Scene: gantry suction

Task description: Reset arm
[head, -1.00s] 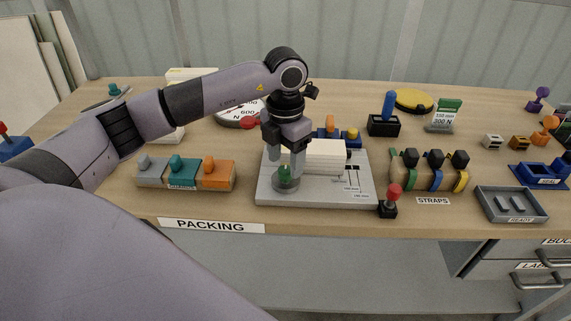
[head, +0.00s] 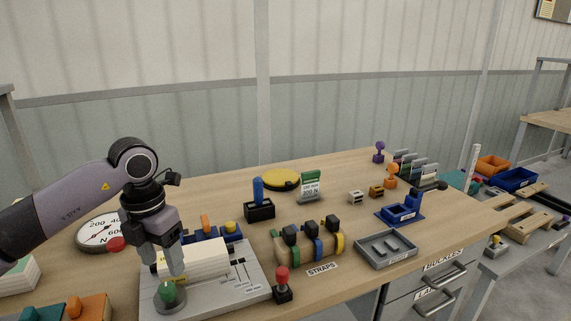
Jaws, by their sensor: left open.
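My left gripper (head: 176,266) is at the lower left of the head view, pointing down. Its two fingers are apart and nothing shows between them. It hangs just above and behind a green knob (head: 167,291) on a round grey base at the front left of a grey plate (head: 225,300). I cannot tell whether a fingertip touches the knob. A white block (head: 197,261) lies on the plate, partly hidden by the gripper. My left arm comes in from the left edge. My right gripper is not in view.
A red-topped joystick (head: 282,284) stands at the plate's right corner. The strap rack (head: 308,250), a grey tray (head: 386,250) and a blue holder (head: 400,213) stand farther right. A dial gauge (head: 97,234) is behind the arm. Bare tabletop (head: 345,174) shows toward the back.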

